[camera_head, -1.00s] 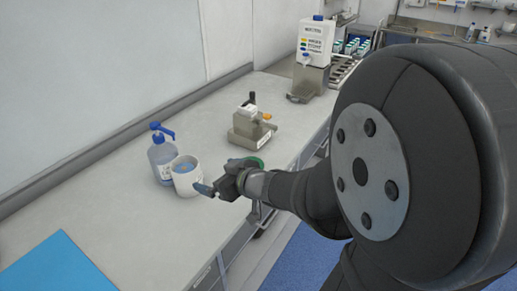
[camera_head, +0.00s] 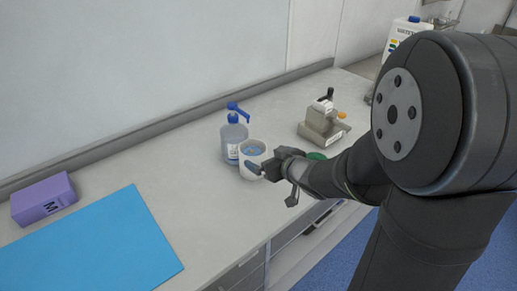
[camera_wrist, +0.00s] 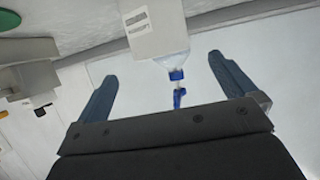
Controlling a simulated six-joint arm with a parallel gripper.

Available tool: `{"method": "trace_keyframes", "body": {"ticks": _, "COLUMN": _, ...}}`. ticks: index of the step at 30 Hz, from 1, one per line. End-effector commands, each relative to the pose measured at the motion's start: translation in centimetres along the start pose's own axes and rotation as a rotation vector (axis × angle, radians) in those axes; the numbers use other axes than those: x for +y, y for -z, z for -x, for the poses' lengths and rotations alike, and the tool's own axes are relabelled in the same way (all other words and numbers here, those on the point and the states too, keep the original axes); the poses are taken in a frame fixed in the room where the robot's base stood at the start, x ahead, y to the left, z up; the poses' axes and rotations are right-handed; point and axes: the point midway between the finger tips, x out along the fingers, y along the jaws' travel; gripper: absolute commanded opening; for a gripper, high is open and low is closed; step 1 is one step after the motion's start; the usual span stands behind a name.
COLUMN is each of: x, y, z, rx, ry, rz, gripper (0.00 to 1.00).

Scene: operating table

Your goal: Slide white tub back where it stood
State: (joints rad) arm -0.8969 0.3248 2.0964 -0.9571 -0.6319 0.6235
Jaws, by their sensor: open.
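The white tub (camera_head: 251,150), with blue and a little orange inside, stands upright on the bench, close in front of the clear pump bottle (camera_head: 230,139). I cannot tell whether a finger touches the tub.
A grey instrument (camera_head: 322,127) and a green round thing (camera_head: 316,156) are to the right. A blue mat (camera_head: 95,250) and a purple box (camera_head: 43,198) lie left. The bench between mat and tub is clear. A wall runs behind.

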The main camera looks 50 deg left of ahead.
Motion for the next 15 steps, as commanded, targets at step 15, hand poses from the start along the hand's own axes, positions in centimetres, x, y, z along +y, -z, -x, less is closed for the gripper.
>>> {"method": "trace_keyframes", "body": {"ticks": 15, "x": 0.0, "y": -0.1, "z": -8.2, "rx": -0.002, "ry": 0.001, "rz": 0.0, "gripper": 1.0}}
